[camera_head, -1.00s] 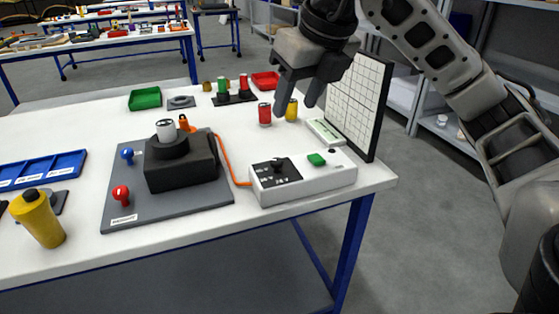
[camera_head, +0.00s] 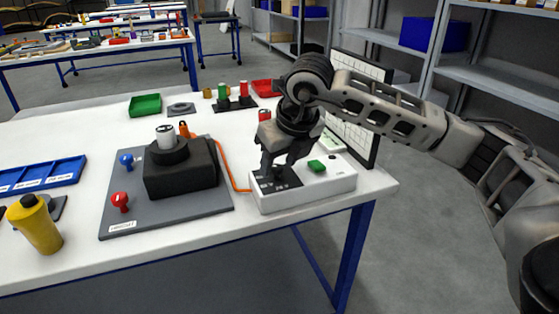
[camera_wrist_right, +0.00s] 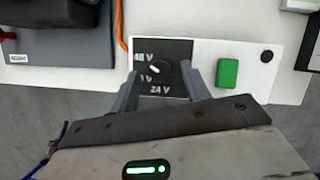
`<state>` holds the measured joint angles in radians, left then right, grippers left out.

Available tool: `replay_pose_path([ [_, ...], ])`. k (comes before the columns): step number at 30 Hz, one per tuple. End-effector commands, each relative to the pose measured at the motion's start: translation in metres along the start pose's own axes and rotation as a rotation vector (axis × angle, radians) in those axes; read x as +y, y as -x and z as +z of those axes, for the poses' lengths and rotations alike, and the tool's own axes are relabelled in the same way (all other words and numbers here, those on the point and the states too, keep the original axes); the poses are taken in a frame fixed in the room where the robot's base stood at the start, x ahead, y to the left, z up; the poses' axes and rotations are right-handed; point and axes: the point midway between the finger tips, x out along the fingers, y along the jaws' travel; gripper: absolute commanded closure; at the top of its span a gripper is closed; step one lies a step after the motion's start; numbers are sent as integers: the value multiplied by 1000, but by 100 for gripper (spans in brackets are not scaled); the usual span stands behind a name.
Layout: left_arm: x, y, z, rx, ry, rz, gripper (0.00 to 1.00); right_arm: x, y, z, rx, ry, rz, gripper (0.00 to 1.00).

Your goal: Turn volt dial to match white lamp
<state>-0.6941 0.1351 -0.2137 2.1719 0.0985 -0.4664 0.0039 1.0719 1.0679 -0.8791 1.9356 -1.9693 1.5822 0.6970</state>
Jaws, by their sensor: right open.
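A white control box (camera_head: 325,184) stands near the table's right front edge. Its black panel (camera_head: 290,181) carries the volt dial, which my gripper hides in the head view. In the right wrist view the black dial (camera_wrist_right: 157,70) has a short white mark pointing up and left; the labels 48 V and 24 V are readable, a third is partly hidden. My right gripper (camera_head: 275,170) is open, fingers down, one on each side of the dial; contact cannot be told. I cannot make out a lit white lamp. My left gripper is not in view.
The box also has a green button (camera_head: 316,166) and a small black round part (camera_wrist_right: 267,56). An orange cable (camera_head: 229,165) joins it to a grey board (camera_head: 125,205) with a black block (camera_head: 185,172). A gridded panel (camera_head: 352,137) stands behind.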

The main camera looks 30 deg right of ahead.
Motion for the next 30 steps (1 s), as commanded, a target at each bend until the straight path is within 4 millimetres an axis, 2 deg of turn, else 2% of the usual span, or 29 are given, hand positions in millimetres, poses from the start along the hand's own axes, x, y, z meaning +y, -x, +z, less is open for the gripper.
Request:
replay_pose_path([
  [9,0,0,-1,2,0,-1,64,0,-4,0,0,1,0,53],
  [10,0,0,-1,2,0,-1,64,0,-4,0,0,1,0,56],
  [12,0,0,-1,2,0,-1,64,0,-4,0,0,1,0,75],
  [15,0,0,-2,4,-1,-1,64,0,-4,0,0,1,0,98],
  [23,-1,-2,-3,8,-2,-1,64,0,-4,0,0,15,6,98],
  [30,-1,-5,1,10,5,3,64,-1,-5,0,0,102,44,98],
])
